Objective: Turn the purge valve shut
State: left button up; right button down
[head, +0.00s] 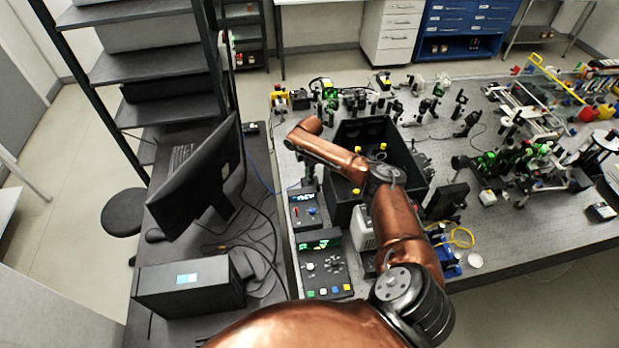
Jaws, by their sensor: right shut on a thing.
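My right arm reaches in from the bottom and bends left over the dark open box. My right gripper (309,178) points down at the left edge of the optical bench, just behind a small control box (304,209) with a lit display. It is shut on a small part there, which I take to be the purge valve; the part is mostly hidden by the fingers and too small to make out. The angle of the valve's handle cannot be told. My left gripper is not in view.
The dark open box (341,213) stands right of the gripper, under my forearm. A controller with a green display (322,264) sits nearer. A monitor (197,178) and a black computer case (190,288) stand on the left desk. Optics crowd the back of the bench (500,238).

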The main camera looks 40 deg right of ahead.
jog(key=shift+n, duration=1.1)
jog(key=shift+w, duration=0.1)
jog(key=c, duration=1.9)
grip_release()
notch_tip(320, 180, up, 12)
